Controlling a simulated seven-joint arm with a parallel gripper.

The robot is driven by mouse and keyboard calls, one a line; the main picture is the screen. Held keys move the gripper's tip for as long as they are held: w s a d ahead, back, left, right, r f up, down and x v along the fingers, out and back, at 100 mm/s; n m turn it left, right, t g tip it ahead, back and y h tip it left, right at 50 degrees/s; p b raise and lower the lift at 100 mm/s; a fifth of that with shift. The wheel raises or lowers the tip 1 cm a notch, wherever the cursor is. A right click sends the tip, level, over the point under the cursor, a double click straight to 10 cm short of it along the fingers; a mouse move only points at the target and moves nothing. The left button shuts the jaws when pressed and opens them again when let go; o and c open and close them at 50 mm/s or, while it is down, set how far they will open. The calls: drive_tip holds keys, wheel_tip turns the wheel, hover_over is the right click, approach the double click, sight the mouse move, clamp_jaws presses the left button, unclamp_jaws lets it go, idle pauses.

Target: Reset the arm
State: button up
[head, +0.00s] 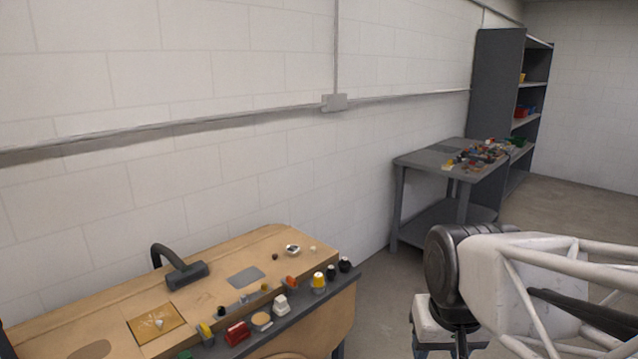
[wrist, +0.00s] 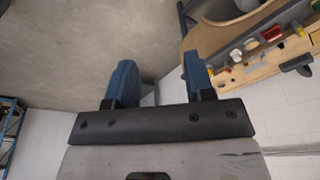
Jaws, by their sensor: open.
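My gripper (wrist: 158,85) shows in the wrist view with its two blue fingers spread apart. Nothing is between the fingers, only bare floor and a bit of wall behind them. In the head view, part of my arm (head: 540,285) reaches across the lower right, and the gripper itself is out of that picture. The arm is apart from the wooden workbench, with floor between them.
A wooden workbench (head: 215,270) at lower left holds a dark lamp-like tool (head: 185,274), a red block (head: 237,333), a yellow-topped piece (head: 319,281) and several small parts. A grey table (head: 420,161) with clutter and a dark shelf (head: 497,85) stand farther back. Floor (head: 575,205) is clear.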

drive_tip(key=s, duration=0.1)
drive_tip(key=s+f, duration=0.1)
drive_tip(key=s+d, duration=0.1)
drive_tip(key=s, duration=0.1)
drive_tip(key=shift+f, duration=0.15)
drive_tip(key=shift+w, duration=0.1)
idle(2.1)
